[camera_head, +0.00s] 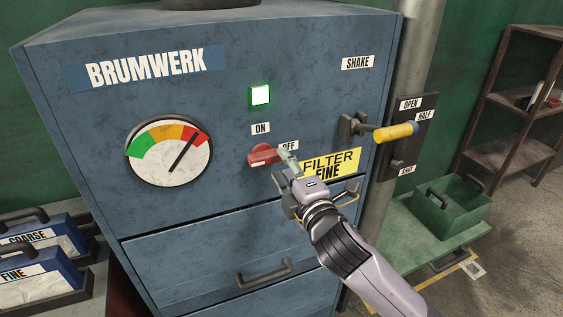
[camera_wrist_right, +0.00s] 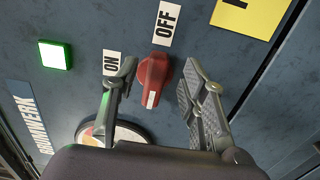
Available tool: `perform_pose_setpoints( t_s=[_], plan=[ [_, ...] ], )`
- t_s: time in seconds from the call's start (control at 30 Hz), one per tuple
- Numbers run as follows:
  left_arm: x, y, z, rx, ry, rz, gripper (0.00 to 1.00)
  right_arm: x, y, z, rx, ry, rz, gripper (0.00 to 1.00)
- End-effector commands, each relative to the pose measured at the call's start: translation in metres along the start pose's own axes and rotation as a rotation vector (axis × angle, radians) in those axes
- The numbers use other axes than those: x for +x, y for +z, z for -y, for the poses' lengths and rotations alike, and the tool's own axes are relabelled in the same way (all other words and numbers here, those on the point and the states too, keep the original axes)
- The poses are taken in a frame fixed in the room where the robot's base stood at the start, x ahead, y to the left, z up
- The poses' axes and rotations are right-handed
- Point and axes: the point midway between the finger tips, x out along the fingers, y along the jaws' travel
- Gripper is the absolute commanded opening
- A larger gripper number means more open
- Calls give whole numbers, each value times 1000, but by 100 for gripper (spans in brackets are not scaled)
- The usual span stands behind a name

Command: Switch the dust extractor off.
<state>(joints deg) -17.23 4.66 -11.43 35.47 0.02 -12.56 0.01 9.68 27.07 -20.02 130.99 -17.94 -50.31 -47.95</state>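The dust extractor is the blue BRUMWERK cabinet (camera_head: 75,150). Its red rotary switch (camera_head: 262,155) sits below the ON label (camera_head: 261,128) and left of the OFF label (camera_head: 289,146). In the right wrist view the switch (camera_wrist_right: 153,80) lies lengthwise toward OFF (camera_wrist_right: 165,22), with its white stripe at the opposite end. A green lamp (camera_head: 260,95) is lit. My right gripper (camera_head: 281,163) is at the switch; in the wrist view its open fingers (camera_wrist_right: 158,75) stand either side of it, with visible gaps. My left gripper is out of view.
A gauge (camera_head: 169,151) left of the switch has its needle in red. A yellow-handled lever (camera_head: 394,132) and a yellow FILTER FINE label (camera_head: 330,163) are to the right. A drawer handle (camera_head: 263,274) projects below. A green bin (camera_head: 445,205) stands at right.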

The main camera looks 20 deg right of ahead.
Motion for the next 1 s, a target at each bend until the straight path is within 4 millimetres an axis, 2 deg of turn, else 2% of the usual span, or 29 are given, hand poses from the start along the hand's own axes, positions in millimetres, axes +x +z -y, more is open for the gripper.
perform_pose_setpoints(
  t_s=[0.2,0.37,0.87,0.97,1.0],
  plan=[
    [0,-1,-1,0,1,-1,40,-36,0,1,0,-3,-1,40],
    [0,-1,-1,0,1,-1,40,-49,0,1,1,-2,0,40],
    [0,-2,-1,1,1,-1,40,-50,0,2,2,-3,1,40],
    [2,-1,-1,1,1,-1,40,-43,3,18,19,-32,7,40],
    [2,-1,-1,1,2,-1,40,-38,5,32,33,-56,13,40]
  ],
)
